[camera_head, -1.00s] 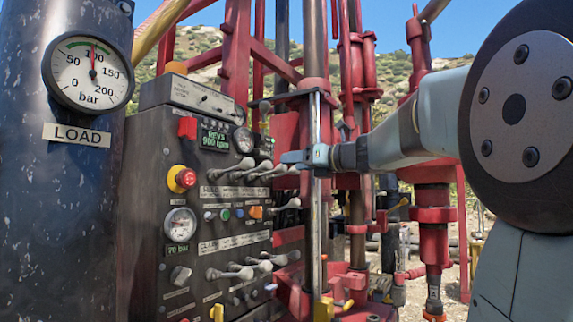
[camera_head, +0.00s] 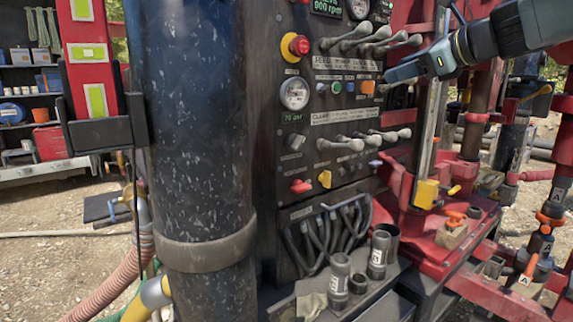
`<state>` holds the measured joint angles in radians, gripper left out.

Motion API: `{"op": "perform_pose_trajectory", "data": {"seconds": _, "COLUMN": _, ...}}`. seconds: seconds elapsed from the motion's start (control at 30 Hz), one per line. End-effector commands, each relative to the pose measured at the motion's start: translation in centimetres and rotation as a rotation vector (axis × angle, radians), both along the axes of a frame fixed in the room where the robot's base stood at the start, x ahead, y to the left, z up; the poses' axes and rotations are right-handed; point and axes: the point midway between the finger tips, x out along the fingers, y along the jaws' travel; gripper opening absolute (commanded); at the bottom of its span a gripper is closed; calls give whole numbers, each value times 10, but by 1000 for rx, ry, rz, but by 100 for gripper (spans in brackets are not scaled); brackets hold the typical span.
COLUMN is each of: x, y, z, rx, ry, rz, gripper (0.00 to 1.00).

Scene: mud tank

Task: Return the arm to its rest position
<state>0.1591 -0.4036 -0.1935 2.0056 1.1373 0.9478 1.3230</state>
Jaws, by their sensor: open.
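My gripper (camera_head: 392,77) is at the upper right, in front of the right edge of the dark control panel (camera_head: 284,170). It points left and its jaws are open, with nothing seen between them. Its tip is just right of the orange switch (camera_head: 367,87) and below the upper row of levers (camera_head: 372,40). I cannot tell whether it touches the panel. My arm runs from it to the upper right and out of the picture.
A thick dark post (camera_head: 195,130) stands left of the panel. A lower row of levers (camera_head: 365,140) and a red stop button (camera_head: 298,45) stick out of it. Red rig parts (camera_head: 440,240) fill the right.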

Motion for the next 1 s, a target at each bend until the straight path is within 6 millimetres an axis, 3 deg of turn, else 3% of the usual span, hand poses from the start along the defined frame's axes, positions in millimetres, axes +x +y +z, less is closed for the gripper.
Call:
{"op": "perform_pose_trajectory", "data": {"seconds": 0.1, "x": -32, "y": 24, "z": -49, "rx": -326, "ry": -38, "rz": 143, "gripper": 57}}
{"op": "perform_pose_trajectory", "data": {"seconds": 0.3, "x": -87, "y": 45, "z": -129, "rx": -875, "ry": -124, "rz": 456, "gripper": 57}}
{"op": "perform_pose_trajectory", "data": {"seconds": 0.6, "x": -163, "y": 38, "z": -226, "rx": -1599, "ry": -284, "rz": 1048, "gripper": 57}}
{"op": "perform_pose_trajectory", "data": {"seconds": 0.8, "x": -188, "y": 26, "z": -256, "rx": -1849, "ry": -350, "rz": 1324, "gripper": 57}}
{"op": "perform_pose_trajectory", "data": {"seconds": 1.0, "x": -193, "y": 23, "z": -262, "rx": -1903, "ry": -364, "rz": 1393, "gripper": 57}}
